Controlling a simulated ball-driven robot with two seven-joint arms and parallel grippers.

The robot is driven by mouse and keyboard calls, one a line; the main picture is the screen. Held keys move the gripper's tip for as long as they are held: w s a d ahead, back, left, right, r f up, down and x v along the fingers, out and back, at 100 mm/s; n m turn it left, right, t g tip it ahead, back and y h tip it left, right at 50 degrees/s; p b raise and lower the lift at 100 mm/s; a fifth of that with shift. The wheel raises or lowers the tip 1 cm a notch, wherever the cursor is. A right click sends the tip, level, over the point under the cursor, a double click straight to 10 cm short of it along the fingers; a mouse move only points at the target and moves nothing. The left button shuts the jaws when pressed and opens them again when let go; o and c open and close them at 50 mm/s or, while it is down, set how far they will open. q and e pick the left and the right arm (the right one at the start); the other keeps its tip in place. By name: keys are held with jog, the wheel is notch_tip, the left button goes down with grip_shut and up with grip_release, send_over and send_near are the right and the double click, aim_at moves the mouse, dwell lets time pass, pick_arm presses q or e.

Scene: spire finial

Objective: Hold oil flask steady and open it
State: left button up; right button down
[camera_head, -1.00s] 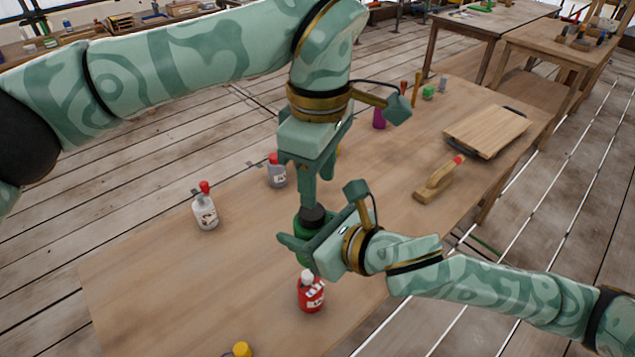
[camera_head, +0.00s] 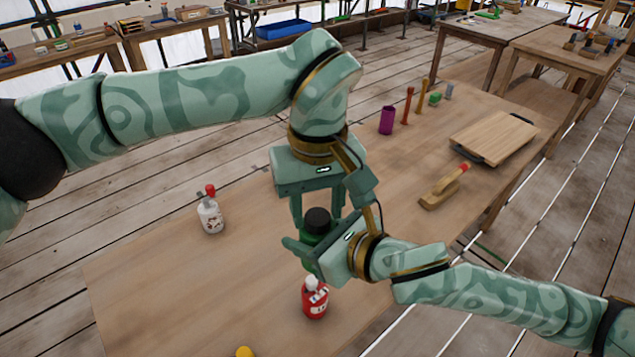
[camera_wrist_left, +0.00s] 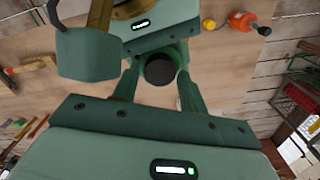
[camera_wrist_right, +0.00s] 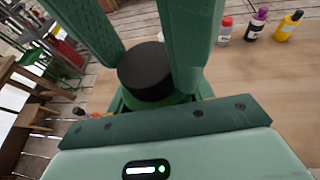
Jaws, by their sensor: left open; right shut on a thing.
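The oil flask is green (camera_head: 308,241) with a black cap (camera_head: 317,217), upright above the table. My right gripper (camera_head: 311,252) is shut on the flask's body from the right, below the cap. My left gripper (camera_head: 319,208) is open and points down from above, with one finger on each side of the cap. The left wrist view shows the black cap (camera_wrist_left: 160,69) between its fingers. In the right wrist view the cap (camera_wrist_right: 146,72) sits between the left fingers, with some space on one side. Whether a left finger touches the cap, I cannot tell.
On the table (camera_head: 150,285) stand a red bottle (camera_head: 315,299) just below the flask and a white bottle with a red cap (camera_head: 210,216). A purple cup (camera_head: 387,121), a wooden board (camera_head: 493,138) and a wooden tool (camera_head: 440,190) lie to the right.

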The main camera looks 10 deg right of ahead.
pick_arm(q)
jog(key=shift+f, duration=0.45)
jog(key=c, duration=0.8)
jog(key=n, duration=0.6)
jog(key=shift+n, duration=0.3)
jog(key=n, duration=0.6)
jog(key=shift+n, duration=0.4)
jog(key=shift+d, duration=0.1)
jog(key=o, duration=1.1)
jog(key=shift+s, duration=0.1)
